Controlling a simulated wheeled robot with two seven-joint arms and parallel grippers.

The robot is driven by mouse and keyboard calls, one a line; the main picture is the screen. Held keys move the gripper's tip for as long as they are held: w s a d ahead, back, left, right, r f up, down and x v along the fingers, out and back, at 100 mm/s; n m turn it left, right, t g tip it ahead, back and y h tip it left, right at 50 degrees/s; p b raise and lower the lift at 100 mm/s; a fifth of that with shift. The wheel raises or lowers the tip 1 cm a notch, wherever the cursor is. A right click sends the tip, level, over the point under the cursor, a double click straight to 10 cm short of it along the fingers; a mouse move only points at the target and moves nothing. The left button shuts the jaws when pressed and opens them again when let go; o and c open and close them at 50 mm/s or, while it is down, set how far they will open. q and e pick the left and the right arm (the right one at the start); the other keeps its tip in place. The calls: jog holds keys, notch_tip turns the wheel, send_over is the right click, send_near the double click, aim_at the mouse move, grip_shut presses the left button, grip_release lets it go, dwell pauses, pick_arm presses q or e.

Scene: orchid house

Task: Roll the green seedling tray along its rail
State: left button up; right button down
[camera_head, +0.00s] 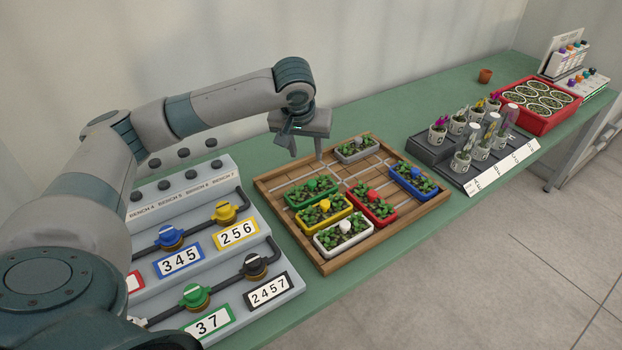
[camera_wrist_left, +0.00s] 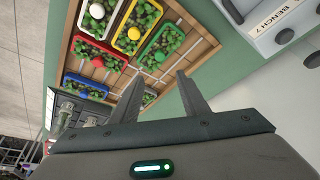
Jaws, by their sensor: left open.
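The green seedling tray (camera_head: 311,192) sits on the wooden rail board (camera_head: 329,265), behind the yellow tray (camera_head: 323,213) and left of the red tray (camera_head: 371,206). It has a green knob and leafy seedlings. In the left wrist view the green tray (camera_wrist_left: 169,40) lies beyond the fingertips. My left gripper (camera_head: 308,154) is above the back left part of the board, apart from the tray. Its two fingers (camera_wrist_left: 152,82) are spread with nothing between them. My right gripper is in neither view.
A white tray (camera_head: 343,236), a blue tray (camera_head: 414,180) and a grey tray (camera_head: 357,149) share the board. A valve panel (camera_head: 284,278) stands to the left. A dark rack of potted orchids (camera_head: 446,163) and a red crate (camera_head: 541,124) stand to the right.

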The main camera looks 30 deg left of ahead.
aim_at(311, 182)
pick_arm(q)
jog(key=p+x, duration=0.3)
jog(key=x, duration=1.3)
jog(key=shift+w+d, duration=0.1)
jog(key=shift+w+f, duration=0.15)
jog(key=shift+f, duration=0.3)
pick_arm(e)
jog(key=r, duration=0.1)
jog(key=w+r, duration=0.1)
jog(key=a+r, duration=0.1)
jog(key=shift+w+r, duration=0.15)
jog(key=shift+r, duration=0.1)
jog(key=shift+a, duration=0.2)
pick_arm(q)
jog(key=shift+c, duration=0.8)
grip_shut()
jog(key=shift+p, duration=0.3)
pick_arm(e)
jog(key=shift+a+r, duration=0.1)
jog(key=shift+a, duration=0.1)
